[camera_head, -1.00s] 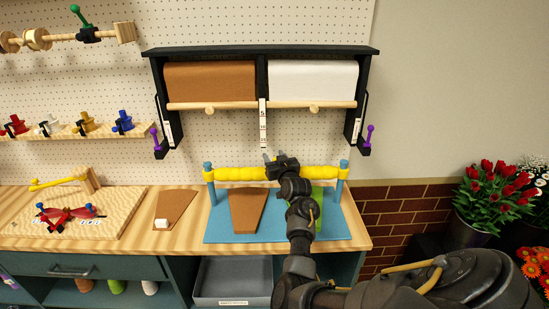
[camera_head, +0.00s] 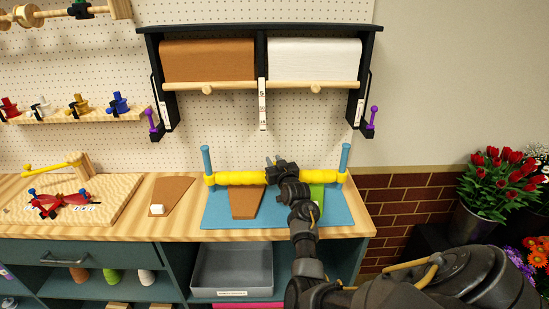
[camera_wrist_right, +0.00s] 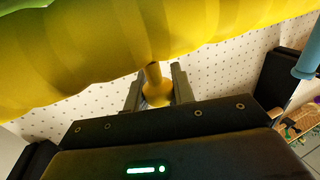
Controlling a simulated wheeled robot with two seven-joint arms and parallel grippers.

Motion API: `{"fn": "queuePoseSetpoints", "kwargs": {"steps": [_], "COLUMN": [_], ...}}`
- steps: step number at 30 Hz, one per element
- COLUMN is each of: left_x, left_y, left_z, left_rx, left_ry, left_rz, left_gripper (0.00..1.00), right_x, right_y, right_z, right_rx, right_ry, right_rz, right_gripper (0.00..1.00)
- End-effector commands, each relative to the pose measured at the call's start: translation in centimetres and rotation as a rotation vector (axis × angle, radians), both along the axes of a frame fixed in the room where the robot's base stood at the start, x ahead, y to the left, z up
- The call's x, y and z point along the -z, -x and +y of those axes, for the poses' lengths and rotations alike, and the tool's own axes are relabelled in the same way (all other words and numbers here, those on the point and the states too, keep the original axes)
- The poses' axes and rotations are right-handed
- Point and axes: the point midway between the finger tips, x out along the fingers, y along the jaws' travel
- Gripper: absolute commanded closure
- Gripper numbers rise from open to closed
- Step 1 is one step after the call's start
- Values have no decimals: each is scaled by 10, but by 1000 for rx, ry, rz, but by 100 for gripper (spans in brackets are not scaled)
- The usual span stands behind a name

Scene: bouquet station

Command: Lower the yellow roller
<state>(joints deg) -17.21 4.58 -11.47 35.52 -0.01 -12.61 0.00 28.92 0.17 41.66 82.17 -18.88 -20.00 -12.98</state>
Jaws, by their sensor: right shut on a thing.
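The yellow roller (camera_head: 235,178) lies level across the blue mat (camera_head: 225,218) between two upright blue posts (camera_head: 207,160). Both posts stick up well above it. It crosses over the brown paper piece (camera_head: 245,205) and a green piece (camera_head: 317,197). My right gripper (camera_head: 276,163) is at the roller's middle and hides part of it. In the right wrist view the roller (camera_wrist_right: 90,65) fills the top, and the fingers (camera_wrist_right: 157,90) are shut on its small yellow knob (camera_wrist_right: 156,88). My left gripper is out of view.
A dark rack (camera_head: 262,30) with brown and white paper rolls hangs above. A brown paper piece with a white block (camera_head: 157,210) lies left of the mat. A grey bin (camera_head: 232,271) sits below the bench. Red flowers (camera_head: 497,180) stand at right.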

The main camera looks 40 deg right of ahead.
Motion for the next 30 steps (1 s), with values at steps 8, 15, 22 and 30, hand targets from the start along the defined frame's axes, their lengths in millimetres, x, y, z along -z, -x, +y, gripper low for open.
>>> {"fn": "queuePoseSetpoints", "kwargs": {"steps": [8,15,22,30], "left_x": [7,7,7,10], "left_y": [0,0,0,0], "left_z": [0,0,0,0], "left_rx": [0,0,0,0], "left_ry": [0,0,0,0], "left_rz": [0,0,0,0], "left_gripper": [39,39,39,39], "right_x": [10,9,10,12], "right_y": [0,0,0,9], "right_z": [-1,-1,0,3], "right_rx": [1,1,1,1], "right_ry": [0,0,1,3], "right_rz": [-4,-4,-3,-1], "right_gripper": [100,63,53,53]}}
